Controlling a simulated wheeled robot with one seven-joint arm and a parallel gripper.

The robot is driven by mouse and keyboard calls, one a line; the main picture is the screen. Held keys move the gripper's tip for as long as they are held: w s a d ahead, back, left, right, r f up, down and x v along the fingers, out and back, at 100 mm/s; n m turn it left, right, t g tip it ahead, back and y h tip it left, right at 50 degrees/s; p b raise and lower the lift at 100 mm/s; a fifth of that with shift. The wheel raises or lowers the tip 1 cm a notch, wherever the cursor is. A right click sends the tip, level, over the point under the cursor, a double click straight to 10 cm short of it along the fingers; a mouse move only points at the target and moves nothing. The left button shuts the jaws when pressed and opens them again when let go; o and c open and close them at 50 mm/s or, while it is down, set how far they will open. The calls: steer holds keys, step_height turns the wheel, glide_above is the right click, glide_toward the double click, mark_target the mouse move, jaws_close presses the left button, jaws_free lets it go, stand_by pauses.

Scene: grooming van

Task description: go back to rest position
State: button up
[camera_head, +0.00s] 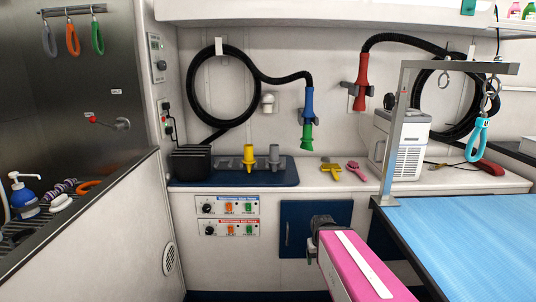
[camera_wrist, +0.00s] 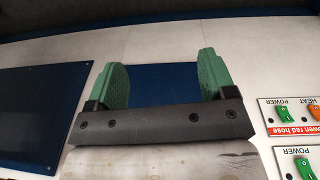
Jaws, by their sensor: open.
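My gripper (camera_wrist: 162,62) shows in the wrist view, with two green ridged fingers standing well apart on a dark mount. Nothing is between the fingers but the view of a dark blue surface behind them. In the head view my pink arm reaches up from the bottom, right of centre. Its dark far end is in front of a blue cabinet door (camera_head: 298,228) below the counter.
The counter (camera_head: 358,182) holds a blue tray (camera_head: 210,178) with nozzles, brushes and a white machine (camera_head: 409,140). A blue-topped grooming table (camera_head: 480,240) with a metal post (camera_head: 397,140) is at right. A steel tub (camera_head: 70,185) is at left. Control panels (camera_head: 228,206) sit left of the door.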

steer(key=shift+s+a+f+m+g+y, duration=0.2)
steer(key=shift+s+a+g, duration=0.1)
steer(key=shift+s, duration=0.3)
steer(key=shift+s+a+f+m+g+y, duration=0.1)
steer(key=shift+s+a+m+g, duration=0.15)
steer(key=shift+s, duration=0.35)
stand_by(1.4)
